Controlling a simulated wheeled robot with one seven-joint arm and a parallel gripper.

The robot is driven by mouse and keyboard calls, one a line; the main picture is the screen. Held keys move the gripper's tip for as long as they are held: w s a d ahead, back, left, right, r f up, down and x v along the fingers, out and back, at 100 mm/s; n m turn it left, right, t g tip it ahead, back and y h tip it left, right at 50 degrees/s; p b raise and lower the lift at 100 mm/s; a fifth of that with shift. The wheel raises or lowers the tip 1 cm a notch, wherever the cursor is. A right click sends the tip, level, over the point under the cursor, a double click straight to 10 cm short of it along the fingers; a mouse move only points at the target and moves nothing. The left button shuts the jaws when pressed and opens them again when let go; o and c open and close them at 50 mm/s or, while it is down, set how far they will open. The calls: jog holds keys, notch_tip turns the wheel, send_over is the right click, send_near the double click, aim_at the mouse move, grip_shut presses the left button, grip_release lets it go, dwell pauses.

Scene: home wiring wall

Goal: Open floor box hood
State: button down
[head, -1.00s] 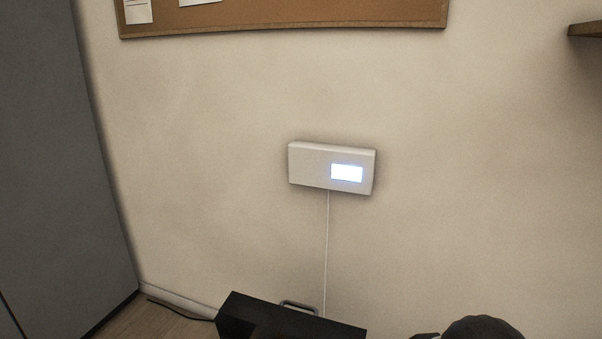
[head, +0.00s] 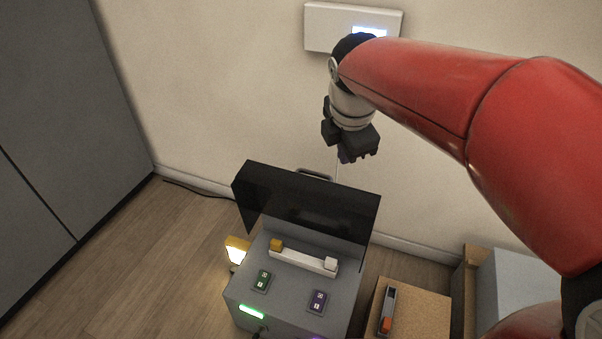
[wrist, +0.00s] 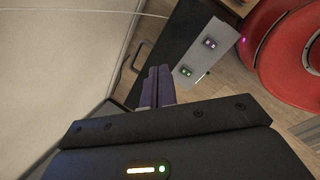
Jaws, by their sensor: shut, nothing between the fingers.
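The floor box (head: 290,284) is a grey box on the floor, with a green and a purple switch module and a white bar on its top. Its dark, see-through hood (head: 310,208) stands raised at the back edge, with a grey handle (head: 314,174) on its upper rim. In the wrist view the hood (wrist: 172,48) and the handle (wrist: 141,56) show beyond the fingers. My gripper (head: 347,157) is shut and empty. It is above the hood, near the wall, and appears apart from the handle.
A white panel with a lit screen (head: 318,27) hangs on the wall behind my arm. A glowing yellow lamp (head: 236,250) is left of the box. A cork-coloured block (head: 424,310) holding a grey and orange item stands at right.

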aim_at(310, 174)
jog(key=w+a+f+n, duration=0.1)
jog(key=w+a+n, duration=0.1)
jog(key=n, duration=0.1)
jog(key=w+a+f+n+b, duration=0.1)
jog(key=w+a+n, duration=0.1)
jog(key=a+n, duration=0.1)
jog(key=w+a+f+n, duration=0.2)
jog(key=w+n, duration=0.1)
jog(key=shift+a+n+g+h, duration=0.3)
jog(key=shift+a+h, duration=0.05)
jog(key=shift+h, duration=0.05)
jog(key=b+x, duration=0.1)
jog(key=x, duration=0.8)
jog(key=shift+w+f+b, duration=0.15)
jog(key=shift+f+b, duration=0.15)
jog(key=shift+b, duration=0.05)
jog(key=shift+d, duration=0.1)
jog(key=shift+w+d+r, duration=0.1)
jog(key=shift+w+d, duration=0.05)
jog(key=shift+w, duration=0.15)
jog(key=w+p, duration=0.1)
jog(key=w+d+p, duration=0.1)
jog(key=w, duration=0.1)
jog(key=w+d+p, duration=0.1)
jog(key=w, duration=0.1)
jog(key=shift+w+f, duration=0.25)
jog(key=shift+f, duration=0.1)
